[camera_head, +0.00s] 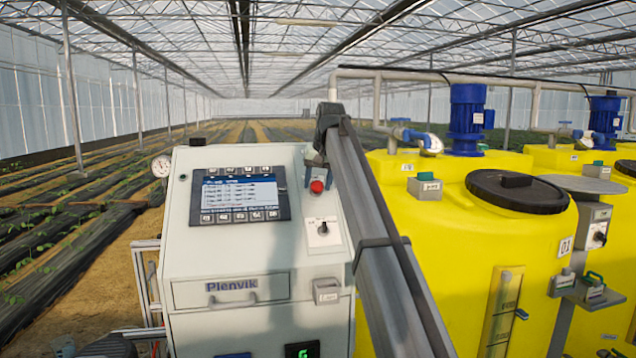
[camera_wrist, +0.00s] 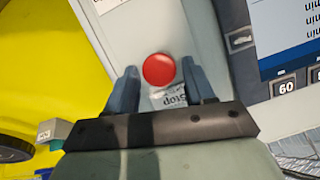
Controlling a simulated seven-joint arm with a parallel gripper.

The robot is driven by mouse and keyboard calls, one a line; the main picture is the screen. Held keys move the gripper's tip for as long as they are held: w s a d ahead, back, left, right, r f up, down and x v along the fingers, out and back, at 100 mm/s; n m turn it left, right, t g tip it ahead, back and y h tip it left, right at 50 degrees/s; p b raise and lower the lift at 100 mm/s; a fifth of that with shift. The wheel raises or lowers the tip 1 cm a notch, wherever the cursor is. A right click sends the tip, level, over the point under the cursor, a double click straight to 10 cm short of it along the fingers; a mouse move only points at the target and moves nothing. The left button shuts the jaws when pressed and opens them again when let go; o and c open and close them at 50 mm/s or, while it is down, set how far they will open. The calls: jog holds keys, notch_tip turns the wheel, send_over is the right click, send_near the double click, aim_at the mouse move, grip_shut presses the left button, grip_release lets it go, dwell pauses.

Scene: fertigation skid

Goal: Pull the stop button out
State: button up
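The red stop button (camera_head: 317,186) sits on the sloped top of the pale grey control cabinet (camera_head: 290,255), right of the display. In the wrist view the round red cap (camera_wrist: 159,69) shows between the tips of my two blue-grey fingers, with a "stop" label (camera_wrist: 170,97) beside it. My gripper (camera_wrist: 157,78) is open, one finger on each side of the button with a gap to the cap. In the head view my gripper (camera_head: 317,168) is at the button, partly hidden by my arm. I cannot tell how deep the fingers reach around it.
The display panel (camera_head: 240,194) is close on the left of the button. A rotary switch (camera_head: 323,228) is just below it. Yellow tanks (camera_head: 450,240) with blue motors (camera_head: 468,115) stand on the right. A pressure gauge (camera_head: 161,166) stands at the cabinet's left.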

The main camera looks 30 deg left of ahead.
jog(key=shift+o, duration=0.8)
jog(key=shift+r, duration=0.1)
jog(key=v, duration=1.3)
jog(key=shift+r, duration=0.3)
jog(key=shift+d, duration=0.1)
